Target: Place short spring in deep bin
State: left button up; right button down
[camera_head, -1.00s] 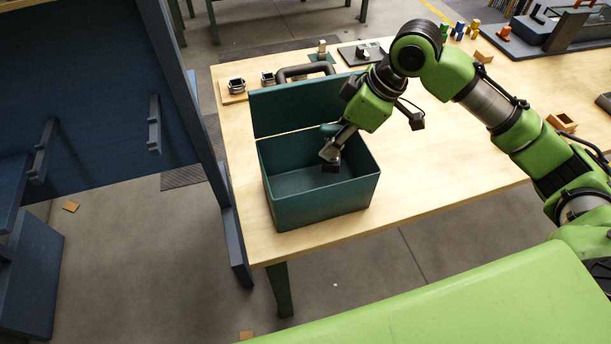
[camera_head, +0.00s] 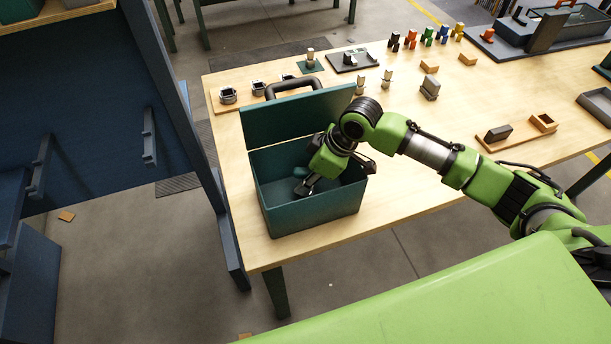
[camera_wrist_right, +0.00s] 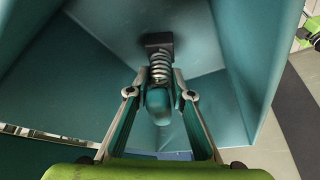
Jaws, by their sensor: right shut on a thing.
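The deep bin (camera_head: 318,211) is a teal open box with a raised back panel, near the table's front left corner. My right gripper (camera_head: 304,187) reaches down inside it, low near its floor. In the right wrist view the gripper (camera_wrist_right: 160,92) is shut on the short spring (camera_wrist_right: 159,69), a pale coil with a dark block at its far end and a teal rounded body between the fingers. The bin's teal walls (camera_wrist_right: 235,50) surround it. I cannot tell whether the dark end touches the floor. In the head view the spring is hardly discernible. My left gripper is not in view.
A dark handle (camera_head: 293,84) stands behind the bin's back panel. Small metal parts (camera_head: 228,95) sit on a wooden strip at the back left. Coloured pieces (camera_head: 428,38) stand further back. A wooden tray (camera_head: 543,122) lies to the right. The table's front middle is clear.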

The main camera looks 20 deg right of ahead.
jog(key=shift+s+d, duration=0.1)
jog(key=shift+d, duration=0.05)
jog(key=c, duration=1.8)
grip_release()
jog(key=shift+f, duration=0.1)
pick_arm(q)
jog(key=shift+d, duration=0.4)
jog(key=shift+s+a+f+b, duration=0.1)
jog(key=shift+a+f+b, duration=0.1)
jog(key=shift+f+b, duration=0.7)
pick_arm(e)
jog(key=v, duration=1.2)
